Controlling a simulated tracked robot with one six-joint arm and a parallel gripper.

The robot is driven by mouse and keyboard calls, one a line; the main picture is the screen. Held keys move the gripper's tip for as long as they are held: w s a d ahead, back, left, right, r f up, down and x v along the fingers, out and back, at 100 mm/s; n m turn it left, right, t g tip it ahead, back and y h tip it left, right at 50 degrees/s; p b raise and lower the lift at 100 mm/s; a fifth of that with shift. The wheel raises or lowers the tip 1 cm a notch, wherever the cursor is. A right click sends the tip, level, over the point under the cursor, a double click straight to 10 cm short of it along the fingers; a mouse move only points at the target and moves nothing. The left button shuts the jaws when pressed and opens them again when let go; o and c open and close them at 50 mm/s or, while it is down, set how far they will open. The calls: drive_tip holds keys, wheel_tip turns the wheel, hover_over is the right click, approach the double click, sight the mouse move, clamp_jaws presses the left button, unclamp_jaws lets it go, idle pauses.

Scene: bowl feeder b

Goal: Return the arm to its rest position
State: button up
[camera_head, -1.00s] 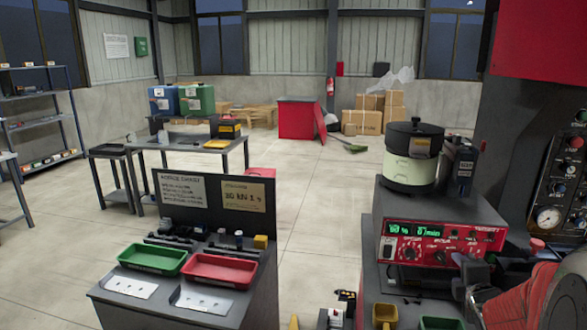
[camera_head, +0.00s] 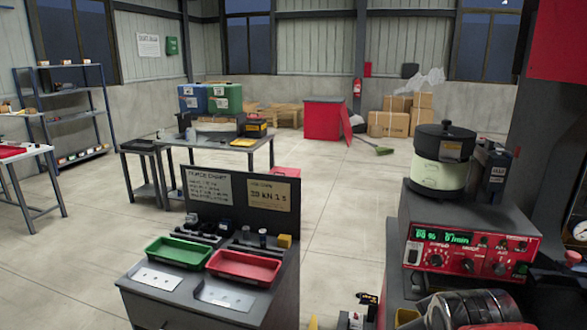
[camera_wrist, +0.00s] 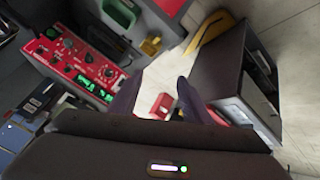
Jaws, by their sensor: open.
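My gripper (camera_wrist: 157,98) shows in the wrist view as two dark fingers, spread apart with nothing held between them. Beyond the gap there is pale floor and a small red object (camera_wrist: 162,106), well away from the fingers. In the head view a rounded, dark, ringed part at the lower right edge looks like part of my arm. My fingertips cannot be made out in that view.
The red control box (camera_head: 470,240) stands on a dark bench at the right, the bowl feeder (camera_head: 441,160) above it. A dark stand with a green tray (camera_head: 180,252) and a red tray (camera_head: 245,266) is at front centre. Open floor (camera_head: 335,215) lies between.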

drive_tip(key=s+a+m+g+y, duration=0.2)
drive_tip(key=s+a+m, duration=0.1)
drive_tip(key=s+a, duration=0.5)
drive_tip(key=shift+s+a+f, duration=0.15)
drive_tip(key=shift+s+f, duration=0.3)
drive_tip(key=shift+s, duration=0.65)
drive_tip(key=shift+c, duration=0.4)
